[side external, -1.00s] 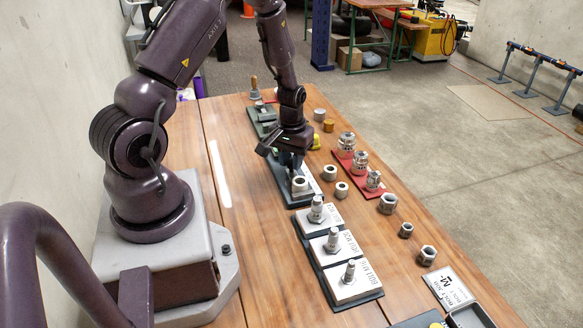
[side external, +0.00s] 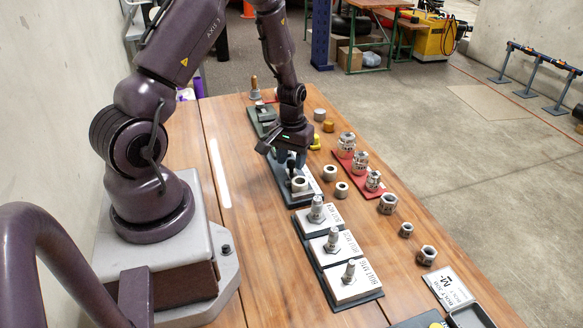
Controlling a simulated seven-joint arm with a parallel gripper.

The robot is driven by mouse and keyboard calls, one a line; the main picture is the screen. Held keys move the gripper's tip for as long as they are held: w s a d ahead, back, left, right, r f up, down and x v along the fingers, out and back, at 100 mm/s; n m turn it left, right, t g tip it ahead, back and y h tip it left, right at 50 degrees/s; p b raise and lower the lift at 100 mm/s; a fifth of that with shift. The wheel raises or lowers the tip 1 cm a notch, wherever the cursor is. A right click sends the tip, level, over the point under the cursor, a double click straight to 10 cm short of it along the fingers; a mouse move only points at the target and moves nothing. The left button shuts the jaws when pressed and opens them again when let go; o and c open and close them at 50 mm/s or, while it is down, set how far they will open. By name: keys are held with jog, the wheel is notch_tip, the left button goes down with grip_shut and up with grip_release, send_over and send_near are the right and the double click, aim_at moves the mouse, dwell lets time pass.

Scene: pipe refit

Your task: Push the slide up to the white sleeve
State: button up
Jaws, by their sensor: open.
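My gripper (side external: 290,161) is open and points down over a dark base plate (side external: 305,203) near the middle of the bench. A dark upright piece shows between or just below the fingers; I cannot tell if they touch it. A pale metal ring-shaped piece (side external: 299,185) stands on the same plate, just in front of the fingers. A white label plate lies beside it. I cannot tell for certain which parts are the slide and the white sleeve, since the gripper hides part of the plate.
Several bolts stand on white blocks (side external: 333,245) in front. Loose nuts (side external: 388,203) and rings (side external: 330,173) lie to the right. A red tray (side external: 344,161) holds several metal fittings. Another dark green plate (side external: 258,125) lies behind. The bench's left strip is clear.

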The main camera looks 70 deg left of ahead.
jog(key=shift+r, duration=2.25)
jog(key=s+d+r+m+t, duration=0.2)
jog(key=s+d+r+m, duration=0.2)
jog(key=d+r, duration=0.6)
jog(key=s+d+r+m+t, duration=0.3)
jog(key=s+d+r+m, duration=0.2)
jog(key=d+r, duration=0.5)
notch_tip(320, 180, up, 6)
jog(key=shift+s+d+f+t, duration=0.2)
jog(key=shift+s+t, duration=0.1)
jog(key=shift+s, duration=0.15)
